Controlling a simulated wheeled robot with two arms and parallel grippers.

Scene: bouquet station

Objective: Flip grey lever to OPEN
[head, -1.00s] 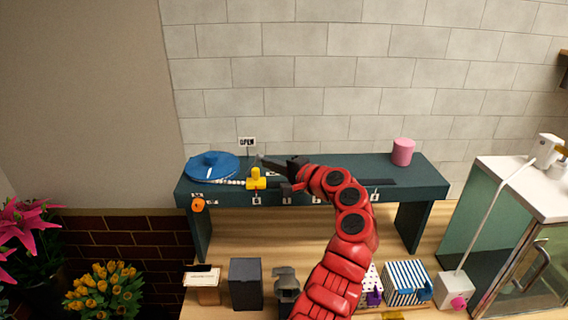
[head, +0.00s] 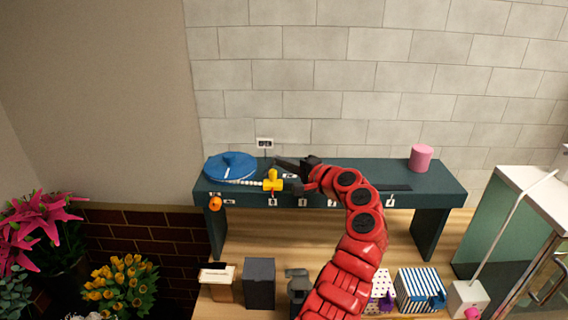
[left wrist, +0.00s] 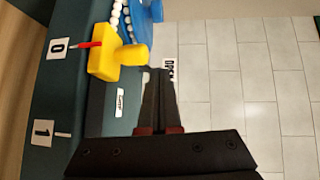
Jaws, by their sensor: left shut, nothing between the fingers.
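My left gripper (head: 279,162) is over the back of the dark green bench (head: 437,182), with its fingers shut and empty. The small OPEN sign (head: 265,143) stands just behind the fingertips, against the wall. In the left wrist view the shut fingers (left wrist: 158,74) overlap the lower edge of the OPEN sign (left wrist: 169,66). I cannot make out the grey lever; the fingers may hide it. A yellow block (head: 273,180) with a red pointer is at the bench front, and it also shows in the left wrist view (left wrist: 118,60).
A blue disc (head: 230,167) with a white bead chain lies at the bench's left end. A pink cylinder (head: 421,157) stands at its right. An orange knob (head: 215,203) hangs at the front left. Boxes (head: 259,283) stand below; flowers (head: 119,284) are at lower left.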

